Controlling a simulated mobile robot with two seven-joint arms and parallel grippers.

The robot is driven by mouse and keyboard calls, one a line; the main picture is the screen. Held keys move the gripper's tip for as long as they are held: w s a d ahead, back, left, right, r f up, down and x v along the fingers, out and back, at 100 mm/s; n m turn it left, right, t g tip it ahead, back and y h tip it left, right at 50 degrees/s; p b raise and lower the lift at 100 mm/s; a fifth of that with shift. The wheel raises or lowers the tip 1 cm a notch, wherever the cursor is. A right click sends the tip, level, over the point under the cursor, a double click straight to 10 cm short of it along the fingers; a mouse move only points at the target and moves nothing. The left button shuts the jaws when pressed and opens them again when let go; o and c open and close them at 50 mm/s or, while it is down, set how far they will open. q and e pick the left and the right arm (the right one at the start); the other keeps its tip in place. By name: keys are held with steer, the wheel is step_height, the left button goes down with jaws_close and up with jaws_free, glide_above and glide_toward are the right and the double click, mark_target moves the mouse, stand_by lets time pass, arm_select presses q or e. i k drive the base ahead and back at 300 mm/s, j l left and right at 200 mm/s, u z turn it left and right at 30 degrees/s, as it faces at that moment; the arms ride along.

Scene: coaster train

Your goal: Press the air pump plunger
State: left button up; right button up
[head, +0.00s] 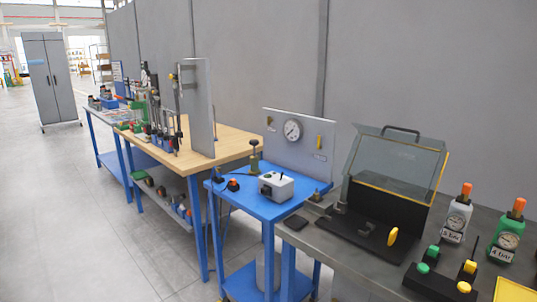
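What looks like the air pump is a small upright olive-green post with a dark knob on top, its plunger (254,143). It stands at the back left of the blue cart (238,196). The plunger seems raised above the pump body (255,163), but it is too small to tell how far. Neither of my grippers shows in the head view, and nothing is seen touching the pump.
A grey control box (276,186) and a small orange-topped part (233,184) share the blue cart. A gauge panel (293,130) stands behind. A dark bench with an open clear-lidded case (395,165) is at right; a wooden workbench (229,143) is at left. Floor at left is clear.

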mark_target(253, 143)
steer(key=i, duration=0.55)
steer(key=i+j, duration=0.35)
steer(key=j, duration=0.15)
steer(key=i+j, duration=0.75)
steer(key=j, duration=0.2)
steer(key=z, duration=1.4)
